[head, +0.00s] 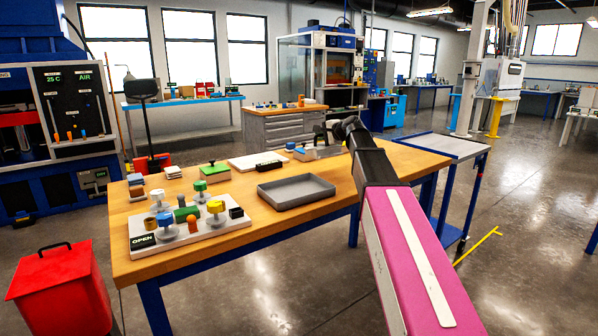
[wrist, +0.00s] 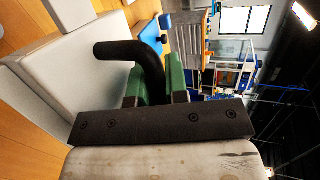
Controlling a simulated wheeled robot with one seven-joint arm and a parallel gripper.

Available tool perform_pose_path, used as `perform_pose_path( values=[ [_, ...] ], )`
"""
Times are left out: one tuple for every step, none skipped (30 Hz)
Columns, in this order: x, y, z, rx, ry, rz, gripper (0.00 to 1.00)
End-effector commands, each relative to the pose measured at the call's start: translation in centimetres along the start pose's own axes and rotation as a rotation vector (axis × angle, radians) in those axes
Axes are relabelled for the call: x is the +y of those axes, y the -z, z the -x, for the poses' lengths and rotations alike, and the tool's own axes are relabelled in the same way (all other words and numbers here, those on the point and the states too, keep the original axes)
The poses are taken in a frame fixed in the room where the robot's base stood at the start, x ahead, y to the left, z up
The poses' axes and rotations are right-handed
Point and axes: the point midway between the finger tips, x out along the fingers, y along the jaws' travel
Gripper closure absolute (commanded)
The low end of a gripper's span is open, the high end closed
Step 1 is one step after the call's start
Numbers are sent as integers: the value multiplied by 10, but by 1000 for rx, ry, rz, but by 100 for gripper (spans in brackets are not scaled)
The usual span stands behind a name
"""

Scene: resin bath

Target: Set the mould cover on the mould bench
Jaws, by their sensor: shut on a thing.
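The mould cover (wrist: 45,85) looks like a pale grey block with a black bent handle (wrist: 128,50). It fills the left of the wrist view. In the head view a grey block (head: 311,153), likely the same cover, shows at the far edge of the wooden workbench (head: 145,267). My gripper (wrist: 156,78) has green fingers and is shut on the cover's handle. In the head view my gripper (head: 324,136) is small, dark and partly hidden by my pink arm. Whether the cover touches the bench top, I cannot tell.
A grey tray (head: 296,190) lies mid-bench. A pale board (head: 254,161) with a black block is behind it. A fixture plate (head: 232,222) with several knobs sits front left. A blue-legged side table (head: 455,147) adjoins at right. A red bin (head: 62,290) stands front left.

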Motion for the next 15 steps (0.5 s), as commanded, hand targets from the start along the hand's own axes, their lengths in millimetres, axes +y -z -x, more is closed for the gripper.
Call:
perform_pose_path(
  values=[
    [-11, -1, -5, -35, 0, 11, 100],
    [-14, -3, -5, -52, -1, 17, 100],
    [-17, -5, -6, -70, -3, 23, 100],
    [-18, -6, -6, -81, -4, 26, 100],
    [-19, -6, -6, -89, -6, 28, 100],
    [-18, -5, -5, -96, -7, 31, 100],
    [-17, -3, -4, -98, -7, 32, 100],
    [-14, -1, -2, -100, -7, 32, 100],
    [-10, 3, 0, -101, -7, 32, 100],
    [-7, 7, 2, -101, -8, 31, 100],
    [-3, 10, 5, -101, -8, 31, 100],
    [3, 16, 7, -100, -9, 31, 100],
    [7, 21, 10, -99, -9, 30, 100],
    [11, 26, 12, -99, -8, 29, 100],
    [15, 31, 15, -99, -7, 30, 100]
  ],
)
